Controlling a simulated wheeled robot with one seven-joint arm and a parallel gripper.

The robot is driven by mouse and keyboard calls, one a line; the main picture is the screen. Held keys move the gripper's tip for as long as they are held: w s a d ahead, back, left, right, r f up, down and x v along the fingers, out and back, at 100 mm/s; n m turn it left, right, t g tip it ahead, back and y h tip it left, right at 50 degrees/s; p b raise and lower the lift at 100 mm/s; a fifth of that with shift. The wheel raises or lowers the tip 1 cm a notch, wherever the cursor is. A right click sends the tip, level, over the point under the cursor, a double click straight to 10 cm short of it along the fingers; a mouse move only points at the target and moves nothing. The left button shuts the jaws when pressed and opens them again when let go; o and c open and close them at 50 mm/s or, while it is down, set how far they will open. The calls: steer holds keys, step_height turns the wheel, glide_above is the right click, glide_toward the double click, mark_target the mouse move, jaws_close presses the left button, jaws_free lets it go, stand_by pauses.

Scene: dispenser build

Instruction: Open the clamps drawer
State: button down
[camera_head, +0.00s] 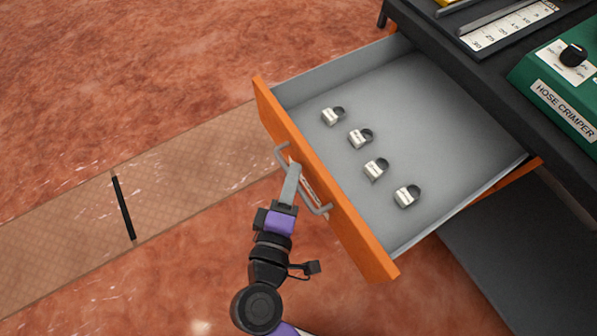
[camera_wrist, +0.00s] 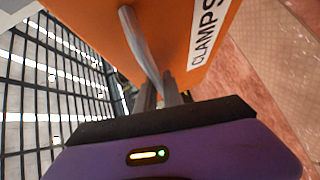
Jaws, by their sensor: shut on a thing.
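The clamps drawer (camera_head: 325,190) is pulled out from under the dark bench, with an orange front and a grey inside. Several silver hose clamps (camera_head: 376,169) lie in a row on its floor. Its grey bar handle (camera_head: 318,208) is on the orange front. My gripper (camera_head: 291,172) is shut on the handle near its middle. In the wrist view the orange front (camera_wrist: 160,40) carries a white label reading CLAMPS (camera_wrist: 205,30). The handle (camera_wrist: 140,48) runs down between my fingers (camera_wrist: 160,95); the fingertips are partly hidden behind it.
The dark bench top (camera_head: 455,50) is at the upper right, with a ruler (camera_head: 510,25) and a green hose crimper (camera_head: 560,85) on it. A grey surface (camera_head: 520,245) lies below the drawer at right. The reddish floor (camera_head: 130,70) is open at left, crossed by a tan strip (camera_head: 70,240).

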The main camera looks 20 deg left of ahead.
stand_by(0.3)
steer(key=c, duration=1.5)
jaws_free()
steer(key=shift+s+d+r, duration=0.15)
steer(key=shift+s, duration=1.15)
steer(key=shift+s+d+r, duration=0.2)
steer(key=shift+s, duration=1.05)
steer(key=shift+s+d+r, duration=0.15)
steer(key=shift+s, duration=1.15)
